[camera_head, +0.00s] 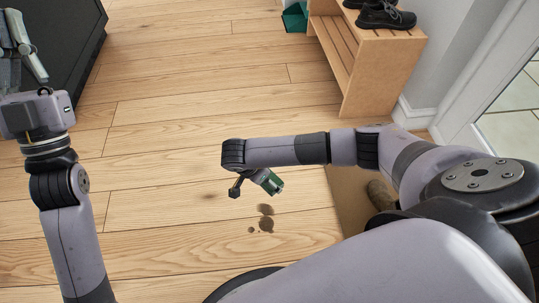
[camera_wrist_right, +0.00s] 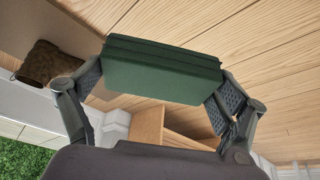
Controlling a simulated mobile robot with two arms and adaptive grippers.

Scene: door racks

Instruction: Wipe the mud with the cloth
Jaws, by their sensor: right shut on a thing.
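The mud is several dark brown spots (camera_head: 265,224) on the wooden floor in the head view, with a fainter smudge to their left. The cloth (camera_wrist_right: 165,72) is a dark green folded block between my right gripper's fingers in the right wrist view; it also shows in the head view (camera_head: 269,181). My right gripper (camera_wrist_right: 160,88) is shut on it and appears just beyond the mud in the head view. The gap between cloth and floor is hard to judge. My left gripper (camera_head: 19,38) is at the upper left, fingers apart and empty, away from the mud.
A wooden bench (camera_head: 385,50) with black shoes (camera_head: 385,16) stands at the upper right, a green container (camera_head: 294,18) beside it. A brown shoe-like item (camera_head: 381,195) is on a mat (camera_head: 350,205) at right. A dark cabinet (camera_head: 62,35) is upper left.

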